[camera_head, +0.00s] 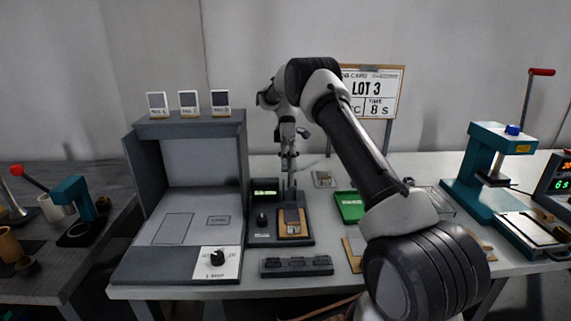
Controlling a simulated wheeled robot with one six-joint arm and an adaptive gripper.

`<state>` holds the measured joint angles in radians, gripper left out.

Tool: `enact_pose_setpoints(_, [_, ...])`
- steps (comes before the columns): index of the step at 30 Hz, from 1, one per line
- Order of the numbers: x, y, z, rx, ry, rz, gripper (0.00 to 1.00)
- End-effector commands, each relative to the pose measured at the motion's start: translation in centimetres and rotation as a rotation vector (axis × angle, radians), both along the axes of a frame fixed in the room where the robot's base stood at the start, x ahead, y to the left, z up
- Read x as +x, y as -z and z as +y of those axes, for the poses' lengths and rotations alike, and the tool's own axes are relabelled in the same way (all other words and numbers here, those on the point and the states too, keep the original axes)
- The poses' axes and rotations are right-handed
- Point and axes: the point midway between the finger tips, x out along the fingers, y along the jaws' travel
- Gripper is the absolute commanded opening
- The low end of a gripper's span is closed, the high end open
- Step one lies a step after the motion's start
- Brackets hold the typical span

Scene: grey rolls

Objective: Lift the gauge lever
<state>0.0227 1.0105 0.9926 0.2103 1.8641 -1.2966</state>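My gripper (290,183) points down just above and behind the tan piece, close to the display's right side. Its fingers are small and dark, and I cannot tell whether they are apart or touching anything. I cannot make out the gauge lever clearly; the gripper partly covers that area.
A grey booth (135,265) with a dial (217,257) stands left of the gauge. A black strip (296,265) lies in front. A green tray (349,206) and a LOT 3 board (374,93) are right. A teal press (484,175) stands far right. My arm hides part of the table.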

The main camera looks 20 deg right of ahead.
Motion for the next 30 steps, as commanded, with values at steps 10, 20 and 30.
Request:
enact_pose_setpoints(10, [0.14, 0.41, -0.77, 0.019, 0.004, 0.093, 0.0])
enact_pose_setpoints(20, [0.11, 0.46, -0.77, 0.022, 0.004, 0.101, 0.0])
enact_pose_setpoints(30, [0.09, 0.48, -0.76, 0.022, 0.004, 0.101, 0.23])
